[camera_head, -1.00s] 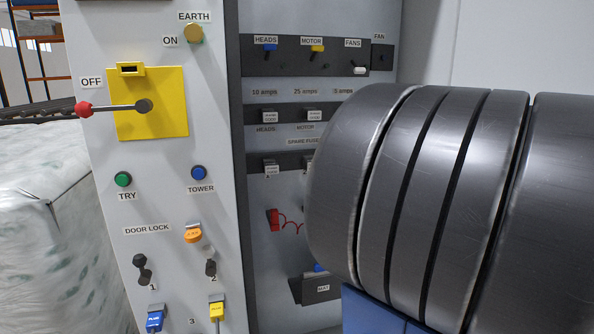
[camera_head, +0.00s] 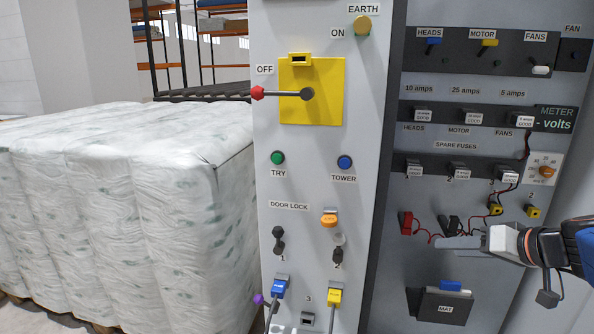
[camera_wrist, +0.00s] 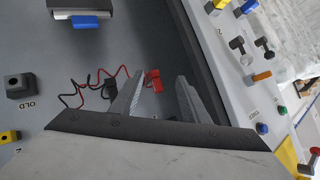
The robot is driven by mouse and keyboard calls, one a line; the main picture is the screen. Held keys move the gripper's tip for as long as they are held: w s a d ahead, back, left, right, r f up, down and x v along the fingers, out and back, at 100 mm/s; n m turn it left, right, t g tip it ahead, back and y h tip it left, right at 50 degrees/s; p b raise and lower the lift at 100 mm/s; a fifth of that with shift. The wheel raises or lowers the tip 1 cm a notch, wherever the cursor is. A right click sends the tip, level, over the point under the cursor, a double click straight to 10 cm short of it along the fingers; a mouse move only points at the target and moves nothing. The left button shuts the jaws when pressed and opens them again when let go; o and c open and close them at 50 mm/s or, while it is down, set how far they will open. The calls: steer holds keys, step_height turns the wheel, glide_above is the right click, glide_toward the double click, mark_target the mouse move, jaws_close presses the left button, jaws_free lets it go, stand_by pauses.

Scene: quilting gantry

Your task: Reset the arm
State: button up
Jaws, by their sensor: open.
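My gripper (camera_head: 440,243) reaches in from the right edge in the head view, in front of the grey inner panel (camera_head: 400,275). Its grey fingers are level with the meter leads and below them. In the wrist view my gripper (camera_wrist: 160,80) has its two fingers apart with nothing held between them. The red clip (camera_head: 406,223) and black clip (camera_head: 450,224) hang on the panel near the fingertips. In the wrist view the red clip (camera_wrist: 154,80) shows in the gap between the fingers, beyond them. I cannot tell whether anything touches.
The red-knobbed lever (camera_head: 280,94) points left at OFF on the yellow plate (camera_head: 325,110). A blue plug (camera_head: 278,288) and yellow plug (camera_head: 335,296) sit low on the white panel. The MAT box (camera_head: 445,308) is below my gripper. Wrapped bales (camera_head: 180,190) fill the left.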

steer(key=s+a+f+n+g, duration=0.1)
steer(key=s+a+f+g, duration=0.3)
steer(key=s+a+f, duration=0.4)
steer(key=s+f+g+h, duration=0.1)
steer(key=s+h, duration=0.3)
steer(key=s, duration=0.3)
steer(key=shift+s+f+g+h, duration=0.15)
steer(key=shift+f+g+h, duration=0.15)
stand_by(0.5)
